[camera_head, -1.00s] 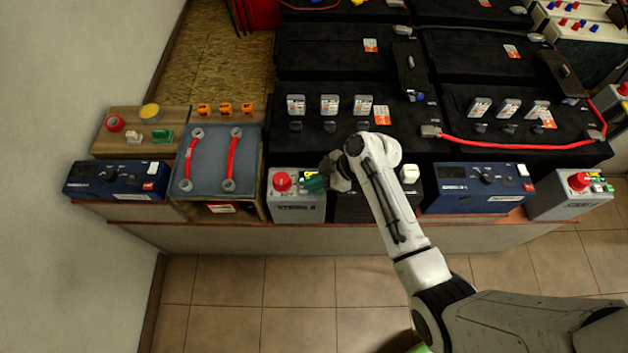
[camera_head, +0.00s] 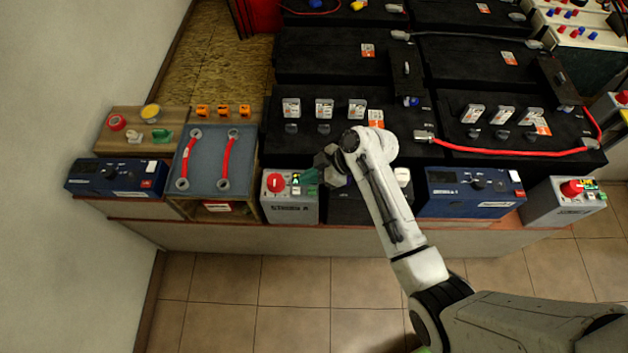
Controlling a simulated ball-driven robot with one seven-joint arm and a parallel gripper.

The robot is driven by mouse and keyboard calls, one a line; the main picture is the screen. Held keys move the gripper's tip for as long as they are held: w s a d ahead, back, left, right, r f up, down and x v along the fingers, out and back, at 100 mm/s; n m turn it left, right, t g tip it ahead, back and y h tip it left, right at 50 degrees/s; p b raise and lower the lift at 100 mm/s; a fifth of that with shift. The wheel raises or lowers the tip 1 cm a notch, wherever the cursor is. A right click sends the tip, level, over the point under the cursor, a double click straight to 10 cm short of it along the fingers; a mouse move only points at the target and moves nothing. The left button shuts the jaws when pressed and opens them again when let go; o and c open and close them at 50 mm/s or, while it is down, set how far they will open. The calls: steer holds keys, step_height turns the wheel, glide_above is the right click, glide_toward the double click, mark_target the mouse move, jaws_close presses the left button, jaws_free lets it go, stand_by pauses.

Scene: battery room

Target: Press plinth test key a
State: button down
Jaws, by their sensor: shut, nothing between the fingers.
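A grey box (camera_head: 290,208), whose label appears to read "STRING A", stands on the front ledge left of my arm. On its top are a red knob (camera_head: 275,182), a small green key (camera_head: 296,178) and a small pale key (camera_head: 296,190). I cannot tell from the markings which is plinth test key a. Whether the fingertips touch a key is too small to tell.
A blue unit (camera_head: 118,178) and a grey-topped panel with red cables (camera_head: 208,165) stand to the left. Black batteries (camera_head: 340,55) fill the back. Another blue unit (camera_head: 470,192) and a second grey box (camera_head: 562,204) stand right. The tiled floor in front is clear.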

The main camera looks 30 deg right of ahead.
steer(key=v, duration=0.8)
steer(key=shift+d+r, duration=0.2)
steer(key=shift+d, duration=0.15)
steer(key=shift+s, duration=0.15)
steer(key=s+a+f+m+g+h, duration=0.1)
steer(key=s+f+m+h, duration=0.15)
steer(key=s, duration=0.35)
steer(key=s+a+f+m+g+h, duration=0.1)
steer(key=s+m, duration=0.2)
steer(key=s, duration=0.3)
steer(key=s+d+r+m+g+h, duration=0.1)
steer(key=s+m+h, duration=0.1)
steer(key=s, duration=0.3)
steer(key=s+d+r+m+g+h, duration=0.1)
steer(key=s+m+h, duration=0.1)
steer(key=s+m, duration=0.2)
steer(key=s, duration=0.2)
steer(key=shift+s+d+r, duration=0.15)
steer(key=shift+s+d, duration=0.15)
steer(key=c, duration=1.9)
jaws_free()
